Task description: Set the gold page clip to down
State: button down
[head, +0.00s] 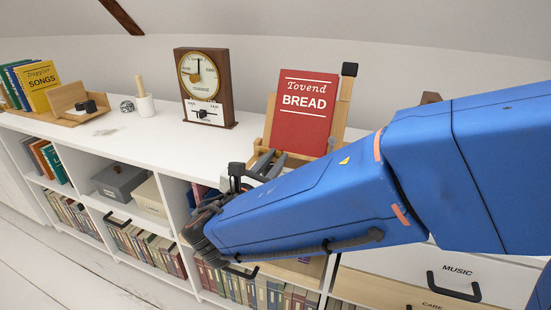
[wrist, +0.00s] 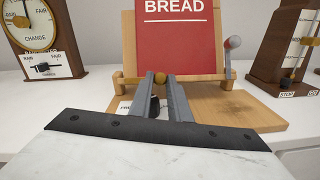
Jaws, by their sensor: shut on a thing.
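The gold page clip (wrist: 160,77) shows as a small gold knob at the front ledge of the wooden book stand (wrist: 205,95). My gripper (wrist: 160,80) is shut on it, with one grey fingertip on each side. Most of the clip is hidden between the fingers. A small black part (wrist: 155,104) shows lower between the fingers. In the head view my gripper (head: 268,160) reaches the stand's lower left, in front of the red BREAD book (head: 303,111); the clip cannot be made out there.
A barometer-like dial (head: 204,88) is to the left and a metronome-like wooden device (wrist: 288,55) to the right.

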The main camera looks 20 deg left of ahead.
jog(key=c, duration=1.6)
grip_release()
jog(key=shift+c, duration=0.2)
jog(key=s+a, duration=0.2)
jog(key=s, duration=1.5)
jog(key=shift+s, duration=0.2)
